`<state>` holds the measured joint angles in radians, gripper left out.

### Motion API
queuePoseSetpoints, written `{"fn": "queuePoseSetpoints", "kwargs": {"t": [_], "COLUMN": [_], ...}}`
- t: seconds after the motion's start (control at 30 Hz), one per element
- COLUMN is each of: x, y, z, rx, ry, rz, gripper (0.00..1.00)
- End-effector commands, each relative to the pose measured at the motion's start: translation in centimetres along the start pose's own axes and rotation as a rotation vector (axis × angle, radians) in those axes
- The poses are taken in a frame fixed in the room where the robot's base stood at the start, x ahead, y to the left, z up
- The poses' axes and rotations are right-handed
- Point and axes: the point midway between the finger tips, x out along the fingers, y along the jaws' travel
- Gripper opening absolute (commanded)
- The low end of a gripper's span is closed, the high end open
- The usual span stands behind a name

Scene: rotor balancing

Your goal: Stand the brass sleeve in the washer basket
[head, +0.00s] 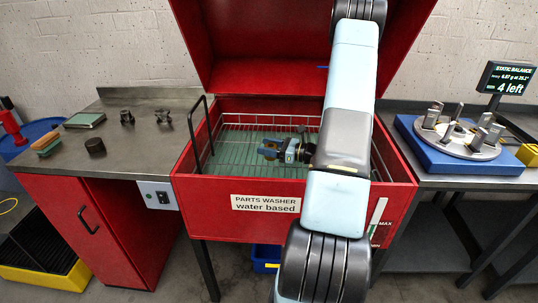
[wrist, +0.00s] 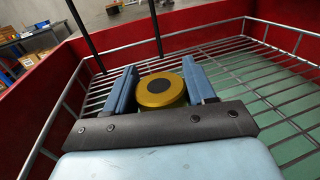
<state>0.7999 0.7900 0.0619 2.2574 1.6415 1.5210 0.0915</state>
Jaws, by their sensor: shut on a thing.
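The brass sleeve (wrist: 161,91) shows in the wrist view as a yellow-brown round piece, its flat end with a dark centre facing the camera. My gripper (wrist: 160,84) is shut on it, with one blue finger on each side. In the head view my gripper (head: 272,151) is inside the washer basket (head: 238,172), over its wire floor. The basket's wire rim and bars also show in the wrist view (wrist: 262,88). The sleeve's lower end is hidden, so I cannot tell whether it touches the basket floor. The sleeve is hard to make out in the head view.
The red parts washer (head: 190,187) has its lid raised behind, and its walls surround the basket. A black handle (head: 195,130) rises at the basket's left. A steel bench (head: 130,150) with small parts stands left. A balancing fixture (head: 458,140) stands right. The basket floor around my gripper looks clear.

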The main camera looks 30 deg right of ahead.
Motion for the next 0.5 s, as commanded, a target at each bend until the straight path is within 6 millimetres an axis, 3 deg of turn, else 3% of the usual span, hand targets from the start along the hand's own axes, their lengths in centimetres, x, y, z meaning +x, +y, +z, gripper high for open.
{"fn": "queuePoseSetpoints", "kwargs": {"t": [0.3,0.5], "x": [-0.2,-0.2], "y": [-0.3,-0.3], "z": [-3.1,-3.4], "rx": [0.001,-0.001], "ry": [0.0,0.0], "rz": [0.0,0.0], "gripper": [0.0,0.0]}}
